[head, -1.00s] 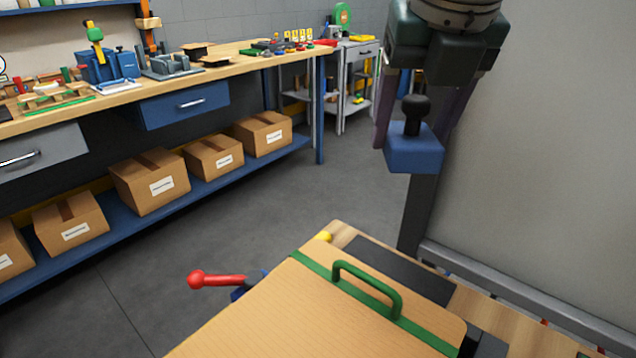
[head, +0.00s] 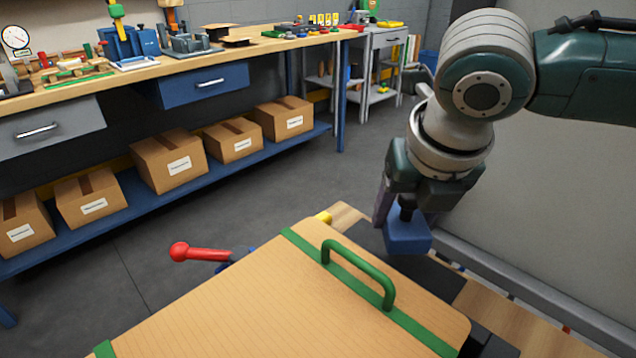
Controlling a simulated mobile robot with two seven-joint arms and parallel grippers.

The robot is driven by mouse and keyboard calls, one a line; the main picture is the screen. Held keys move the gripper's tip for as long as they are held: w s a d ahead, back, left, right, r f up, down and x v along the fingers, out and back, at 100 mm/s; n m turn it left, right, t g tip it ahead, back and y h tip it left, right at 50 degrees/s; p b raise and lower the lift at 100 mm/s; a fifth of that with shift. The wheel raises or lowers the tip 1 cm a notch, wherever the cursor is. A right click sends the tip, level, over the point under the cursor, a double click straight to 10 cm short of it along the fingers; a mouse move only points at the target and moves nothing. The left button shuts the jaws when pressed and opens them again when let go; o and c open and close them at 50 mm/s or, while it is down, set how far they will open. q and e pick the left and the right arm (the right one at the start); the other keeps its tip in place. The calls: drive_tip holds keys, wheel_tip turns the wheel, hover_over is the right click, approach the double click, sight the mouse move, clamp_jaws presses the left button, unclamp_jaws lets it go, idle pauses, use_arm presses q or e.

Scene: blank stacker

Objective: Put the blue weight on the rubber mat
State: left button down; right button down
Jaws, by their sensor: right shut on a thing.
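The blue weight (head: 408,238) is a blue block with a dark knob on top. My right gripper (head: 405,205) is shut on its knob from above, and the weight hangs upright. The dark rubber mat (head: 438,280) lies on the wooden bench top behind the board with the green handle. The weight is over the mat in the picture and covers part of it. I cannot tell whether its underside touches the mat. My left gripper is not in view.
The wooden board (head: 270,300) with a green handle (head: 358,272) stands in front of the mat. A red-knobbed lever (head: 200,252) sticks out at its left. A grey wall panel (head: 560,200) rises behind the bench at right. Cardboard boxes (head: 168,160) sit on a far shelf.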

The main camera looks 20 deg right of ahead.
sight(395, 260)
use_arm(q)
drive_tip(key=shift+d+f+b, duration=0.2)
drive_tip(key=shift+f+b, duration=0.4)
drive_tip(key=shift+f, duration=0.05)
use_arm(e)
drive_tip(key=shift+w+f, duration=0.1)
drive_tip(key=shift+f, duration=2.35)
drive_tip(key=shift+f, duration=0.1)
drive_tip(key=shift+c, duration=1.8)
unclamp_jaws()
drive_tip(key=shift+f, duration=0.1)
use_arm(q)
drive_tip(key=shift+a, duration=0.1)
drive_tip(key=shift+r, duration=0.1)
use_arm(e)
drive_tip(key=shift+r, duration=0.35)
use_arm(q)
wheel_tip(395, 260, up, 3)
drive_tip(key=p, duration=0.3)
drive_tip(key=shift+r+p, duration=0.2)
drive_tip(key=shift+p, duration=0.15)
use_arm(e)
drive_tip(key=v, duration=1.1)
drive_tip(key=shift+s+r, duration=0.3)
drive_tip(key=shift+s, duration=0.05)
